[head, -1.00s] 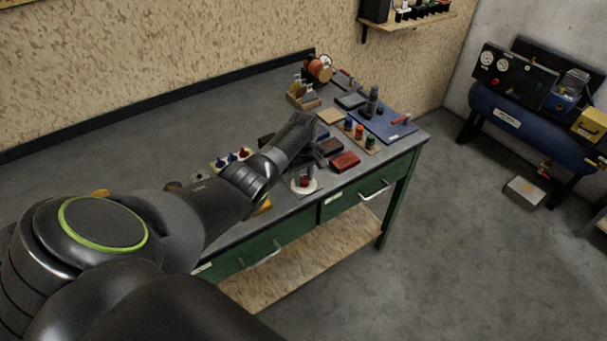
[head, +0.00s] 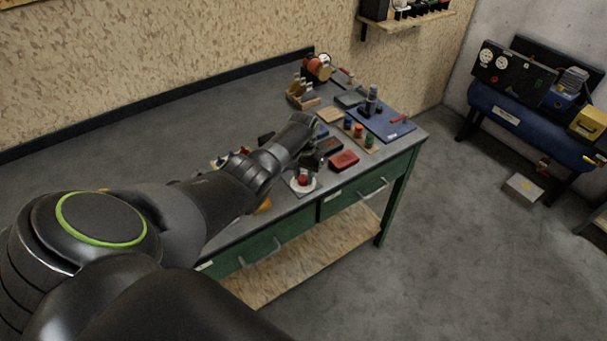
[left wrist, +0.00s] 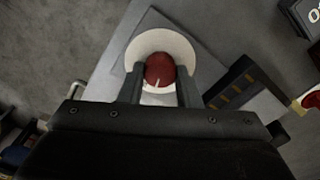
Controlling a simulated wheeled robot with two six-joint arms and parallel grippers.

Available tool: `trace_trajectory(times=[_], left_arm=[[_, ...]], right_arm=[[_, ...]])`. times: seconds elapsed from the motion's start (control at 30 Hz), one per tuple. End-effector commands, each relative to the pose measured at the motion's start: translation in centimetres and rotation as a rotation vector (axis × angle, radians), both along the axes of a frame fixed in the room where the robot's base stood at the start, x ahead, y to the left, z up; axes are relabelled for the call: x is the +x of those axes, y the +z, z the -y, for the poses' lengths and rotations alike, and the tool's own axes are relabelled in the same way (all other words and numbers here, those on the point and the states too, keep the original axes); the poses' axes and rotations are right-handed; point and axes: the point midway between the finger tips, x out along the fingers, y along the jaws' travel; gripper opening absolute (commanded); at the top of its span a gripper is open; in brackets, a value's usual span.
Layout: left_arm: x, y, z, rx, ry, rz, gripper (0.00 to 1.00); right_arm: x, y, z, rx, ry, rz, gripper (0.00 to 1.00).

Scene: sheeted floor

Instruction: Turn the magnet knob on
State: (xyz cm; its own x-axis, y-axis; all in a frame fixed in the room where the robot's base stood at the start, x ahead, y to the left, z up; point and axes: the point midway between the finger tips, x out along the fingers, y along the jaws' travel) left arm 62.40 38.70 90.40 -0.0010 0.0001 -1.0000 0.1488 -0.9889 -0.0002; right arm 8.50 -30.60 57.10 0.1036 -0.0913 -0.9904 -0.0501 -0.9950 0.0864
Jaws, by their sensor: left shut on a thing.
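The magnet knob is a red round knob (left wrist: 158,70) with a small white mark, on a white disc (left wrist: 178,43) fixed to a grey plate. In the head view the red knob (head: 303,179) and its white disc (head: 310,187) sit near the front edge of the bench. My left gripper (left wrist: 160,82) has one finger on each side of the knob and is shut on it. My right gripper is not in view.
The grey bench (head: 180,125) holds a red block (head: 344,160) and a dark block (head: 328,146) right of the knob. Farther back are coloured knobs on a wooden strip (head: 370,148) and a blue board (head: 398,133). The bench's left rear is clear.

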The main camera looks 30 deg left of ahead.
Motion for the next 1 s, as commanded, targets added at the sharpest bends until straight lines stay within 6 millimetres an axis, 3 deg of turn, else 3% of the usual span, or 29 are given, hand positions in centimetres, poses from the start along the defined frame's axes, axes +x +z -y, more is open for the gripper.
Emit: trace_trajectory(times=[0.4,1.0], left_arm=[[0.13,0.14,0.03,0.001,-0.263,0.003,0.07],[0.16,0.15,0.05,0.001,-0.336,0.005,0.07]], right_arm=[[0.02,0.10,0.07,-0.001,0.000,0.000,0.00],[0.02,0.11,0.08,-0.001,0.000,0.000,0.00]])
